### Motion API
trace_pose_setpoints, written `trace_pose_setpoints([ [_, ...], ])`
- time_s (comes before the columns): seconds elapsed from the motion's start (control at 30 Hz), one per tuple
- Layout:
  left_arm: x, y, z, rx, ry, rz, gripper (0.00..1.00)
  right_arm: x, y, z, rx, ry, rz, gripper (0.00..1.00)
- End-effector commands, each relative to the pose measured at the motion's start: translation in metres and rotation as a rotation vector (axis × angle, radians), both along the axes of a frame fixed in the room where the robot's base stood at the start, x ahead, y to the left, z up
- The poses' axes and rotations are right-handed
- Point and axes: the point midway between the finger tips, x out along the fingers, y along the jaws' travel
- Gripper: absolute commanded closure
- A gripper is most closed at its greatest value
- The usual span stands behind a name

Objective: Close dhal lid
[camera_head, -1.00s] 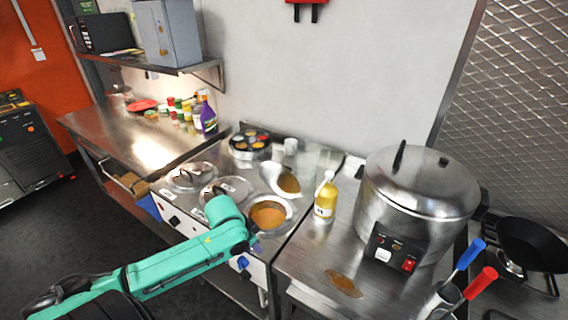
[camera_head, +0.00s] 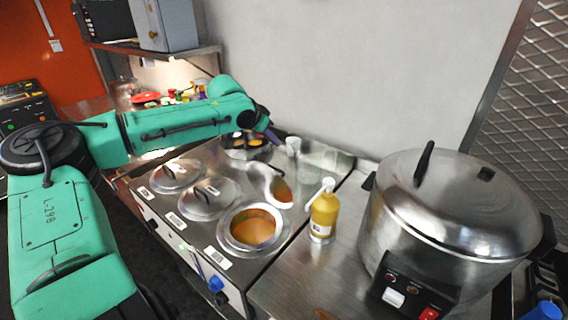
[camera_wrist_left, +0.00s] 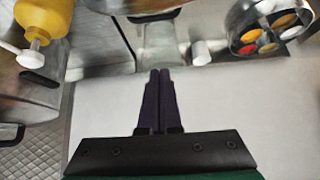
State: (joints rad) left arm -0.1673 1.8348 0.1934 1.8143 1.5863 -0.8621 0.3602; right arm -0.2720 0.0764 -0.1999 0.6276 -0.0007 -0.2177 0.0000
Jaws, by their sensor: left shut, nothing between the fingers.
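The dhal (camera_head: 253,226) is an orange-brown liquid in a round well at the front right of the steel counter unit, with its top open. A shiny lid (camera_head: 282,188) stands tilted up behind the well, with an orange patch on its face. My left gripper (camera_head: 274,138) is behind and above the lid, near the wall, apart from it. In the left wrist view its dark purple fingers (camera_wrist_left: 160,72) are together with nothing between them. I cannot clearly tell the lid in that view. My right gripper is not in view.
Two lidded wells (camera_head: 208,196) lie left of the dhal. A yellow bottle (camera_head: 324,214) stands right of it, and a large steel cooker (camera_head: 455,215) farther right. A round spice tin (camera_wrist_left: 268,30) and white cup (camera_wrist_left: 201,53) are near the gripper.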

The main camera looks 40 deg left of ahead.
Motion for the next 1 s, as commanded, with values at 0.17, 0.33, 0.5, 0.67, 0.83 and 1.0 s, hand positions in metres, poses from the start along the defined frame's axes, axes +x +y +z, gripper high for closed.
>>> trace_pose_setpoints([
  [0.17,0.015,0.001,-0.02,0.006,0.01,0.0,1.0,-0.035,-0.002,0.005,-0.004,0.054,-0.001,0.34],
  [0.33,0.033,0.0,-0.041,0.005,0.009,-0.001,1.0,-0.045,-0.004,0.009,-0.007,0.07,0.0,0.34],
  [0.5,0.048,0.0,-0.059,0.004,0.007,-0.002,1.0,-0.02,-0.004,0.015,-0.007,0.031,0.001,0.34],
  [0.67,0.056,0.0,-0.071,0.003,0.004,-0.002,1.0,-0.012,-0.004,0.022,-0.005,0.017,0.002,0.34],
  [0.83,0.034,0.001,-0.077,-0.001,0.001,-0.001,1.0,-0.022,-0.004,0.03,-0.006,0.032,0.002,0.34],
  [1.0,0.022,0.0,-0.083,0.001,0.001,-0.002,1.0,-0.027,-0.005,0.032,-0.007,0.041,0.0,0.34],
])
